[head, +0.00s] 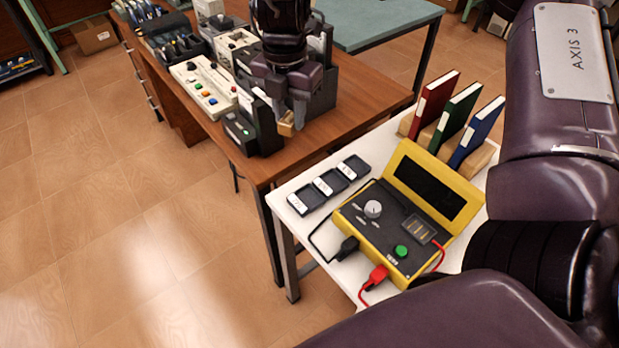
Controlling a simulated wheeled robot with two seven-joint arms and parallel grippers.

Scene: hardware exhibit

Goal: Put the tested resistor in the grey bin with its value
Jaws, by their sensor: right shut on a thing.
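My right gripper (290,116) hangs over the near right end of the wooden bench, fingers pointing down. It is shut on a small tan-gold thing (286,127); I cannot tell whether this is the resistor. Three small dark grey bins with white labels stand in a row on the white table: the near bin (307,199), the middle bin (330,183) and the far bin (353,167). They look empty, and their values are too small to read. A yellow tester (382,263) with a knob, a green button and an open lid stands beside them. My left gripper is out of view.
The wooden bench (375,103) carries a cream control box (203,90) and dark devices close to my gripper. Red, green and blue binders (477,132) stand behind the tester. Black and red leads hang at the tester's front. The white table (287,190) has little free room.

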